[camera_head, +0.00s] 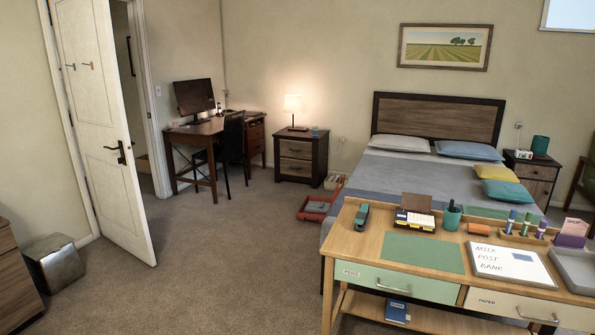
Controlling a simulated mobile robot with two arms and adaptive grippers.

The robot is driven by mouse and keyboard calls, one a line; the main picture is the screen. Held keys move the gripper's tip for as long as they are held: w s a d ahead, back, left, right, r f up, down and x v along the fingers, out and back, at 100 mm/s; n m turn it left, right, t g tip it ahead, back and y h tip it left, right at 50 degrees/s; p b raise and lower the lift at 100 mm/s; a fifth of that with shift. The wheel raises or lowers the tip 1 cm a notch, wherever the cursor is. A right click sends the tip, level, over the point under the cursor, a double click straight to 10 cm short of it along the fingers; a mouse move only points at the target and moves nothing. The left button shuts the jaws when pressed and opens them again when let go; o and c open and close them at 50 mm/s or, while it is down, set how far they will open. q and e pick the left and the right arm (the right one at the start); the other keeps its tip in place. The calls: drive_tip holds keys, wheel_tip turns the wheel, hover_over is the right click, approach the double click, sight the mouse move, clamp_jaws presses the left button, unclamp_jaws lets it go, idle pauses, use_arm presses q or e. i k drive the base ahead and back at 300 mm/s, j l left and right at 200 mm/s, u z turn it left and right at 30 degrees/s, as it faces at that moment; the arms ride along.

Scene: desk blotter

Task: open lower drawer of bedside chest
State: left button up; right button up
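A dark wooden bedside chest (320,157) with two lighter wood drawers stands against the far wall, left of the bed. Its lower drawer (295,168) looks shut, and so does the upper drawer (296,149). A lit lamp (293,107) and a small blue cup (315,133) stand on top. A second bedside chest (538,172) stands right of the bed, its lower part partly hidden by the bed. Neither of my grippers shows in the head view.
A wooden desk (546,277) covered with stationery stands close at the right, in front of the bed (385,190). A red tray (314,207) lies on the floor near the left chest. Open carpet (215,255) spans the middle. An open door (105,130) is at left.

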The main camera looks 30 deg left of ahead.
sight(288, 166)
drive_tip(key=i+j+u, duration=0.45)
drive_tip(key=j, duration=0.25)
drive_tip(key=i+j+u, duration=0.85)
drive_tip(key=i, duration=0.2)
drive_tip(key=i+j+u, duration=0.25)
drive_tip(key=i+u, duration=0.15)
drive_tip(key=i, duration=0.2)
drive_tip(key=i+z, duration=0.2)
drive_tip(key=i, duration=0.4)
drive_tip(key=i+z, duration=0.25)
drive_tip(key=i, duration=0.4)
drive_tip(key=i+j+z, duration=0.2)
drive_tip(key=i, duration=0.4)
drive_tip(key=i+l+u, duration=0.1)
drive_tip(key=i, duration=0.8)
drive_tip(key=i+l, duration=0.15)
drive_tip(key=i, duration=0.7)
drive_tip(key=i+j, duration=0.1)
drive_tip(key=i, duration=0.5)
drive_tip(key=i+j, duration=0.1)
drive_tip(key=i, duration=0.55)
drive_tip(key=i+j+z, duration=0.1)
drive_tip(key=i, duration=0.5)
